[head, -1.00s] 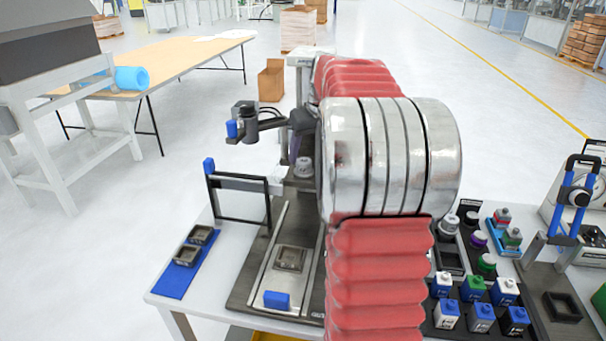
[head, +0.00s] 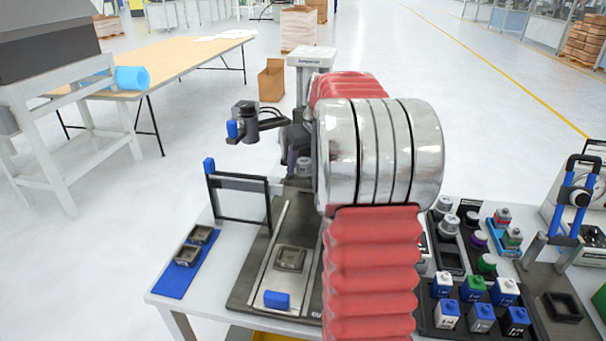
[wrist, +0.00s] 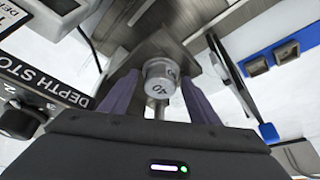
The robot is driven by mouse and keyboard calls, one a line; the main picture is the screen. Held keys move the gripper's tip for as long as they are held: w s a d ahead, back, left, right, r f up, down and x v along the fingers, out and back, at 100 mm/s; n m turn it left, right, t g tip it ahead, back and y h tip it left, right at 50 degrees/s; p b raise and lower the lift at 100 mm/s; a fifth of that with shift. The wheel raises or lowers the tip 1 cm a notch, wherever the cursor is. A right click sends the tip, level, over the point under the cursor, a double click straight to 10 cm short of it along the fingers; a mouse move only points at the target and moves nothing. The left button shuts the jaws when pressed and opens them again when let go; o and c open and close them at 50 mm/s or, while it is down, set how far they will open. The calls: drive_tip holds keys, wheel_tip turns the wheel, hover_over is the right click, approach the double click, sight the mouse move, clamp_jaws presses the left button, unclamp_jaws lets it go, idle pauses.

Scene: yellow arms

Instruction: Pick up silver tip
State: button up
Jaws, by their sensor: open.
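A silver tip (wrist: 159,79), a short round metal piece with dark markings on its face, shows in the wrist view between the two purple fingers of my gripper (wrist: 158,74). My gripper is open, with one finger on each side of it; I cannot tell whether either finger touches it. In the head view the silver tip (head: 303,168) is small and partly hidden, just left of my big metal arm joint. My gripper is mostly hidden there. Other silver pieces (head: 449,226) stand in a black holder to the right.
A black press labelled "DEPTH STOP" (wrist: 45,75) stands close on the left in the wrist view. Several small bottles (head: 482,317) crowd the right side.

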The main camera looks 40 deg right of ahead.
drive_tip(key=c, duration=1.1)
drive_tip(key=shift+r, duration=0.15)
drive_tip(key=shift+c, duration=0.2)
wheel_tip(320, 180, up, 10)
drive_tip(key=shift+f, duration=0.1)
